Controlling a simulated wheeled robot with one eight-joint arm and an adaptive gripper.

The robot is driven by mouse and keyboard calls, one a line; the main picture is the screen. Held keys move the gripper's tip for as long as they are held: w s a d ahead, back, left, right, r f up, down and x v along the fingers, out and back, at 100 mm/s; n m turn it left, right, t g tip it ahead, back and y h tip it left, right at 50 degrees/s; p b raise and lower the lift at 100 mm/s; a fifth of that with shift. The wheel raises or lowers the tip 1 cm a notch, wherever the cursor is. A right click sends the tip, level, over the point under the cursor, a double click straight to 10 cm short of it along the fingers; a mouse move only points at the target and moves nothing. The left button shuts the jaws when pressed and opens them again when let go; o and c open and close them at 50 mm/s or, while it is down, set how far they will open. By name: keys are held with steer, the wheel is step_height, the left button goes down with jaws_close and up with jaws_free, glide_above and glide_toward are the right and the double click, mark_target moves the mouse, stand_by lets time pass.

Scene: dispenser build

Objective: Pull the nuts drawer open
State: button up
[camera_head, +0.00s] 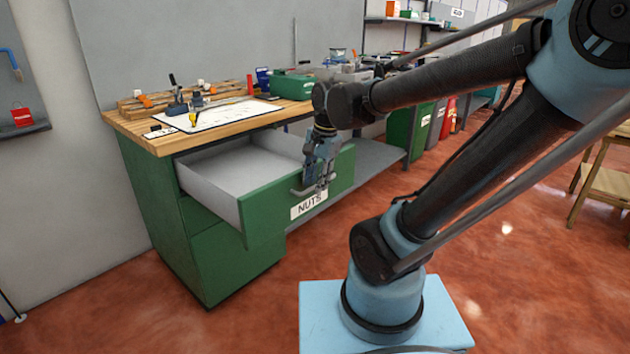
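The nuts drawer (262,213) is a green-fronted drawer with a white "NUTS" label (309,205). It stands far out of the green workbench cabinet (160,205), and the visible part of its grey inside looks empty. My gripper (318,188) points down at the drawer's front, just above the label, at the handle (303,190). The gripper covers most of the handle. I cannot tell whether its fingers are closed around the handle or only beside it.
The wooden benchtop (150,130) holds a white sheet (218,116), small tools and a green bin (292,86). Another green drawer front lies below the open one. A wooden stand (604,178) is at the right. The red floor before the drawer is clear up to my base.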

step_height(320, 180, up, 12)
steer(key=s+d, duration=0.1)
steer(key=shift+s+d+f, duration=0.2)
steer(key=shift+s+d, duration=0.1)
steer(key=shift+d, duration=0.05)
stand_by(0.5)
steer(key=s+d+f+n, duration=0.3)
steer(key=d+f, duration=0.3)
steer(key=f, duration=0.3)
steer(key=s+d+f+n+h, duration=0.1)
steer(key=s+d+f+n, duration=0.3)
steer(key=f, duration=0.6)
steer(key=shift+s+d+n+t+h, duration=0.2)
steer(key=shift+d+n+t+h, duration=0.1)
steer(key=shift+d+n, duration=0.85)
steer(key=shift+d, duration=0.1)
steer(key=shift+w+f, duration=0.2)
steer(key=shift+w, duration=0.3)
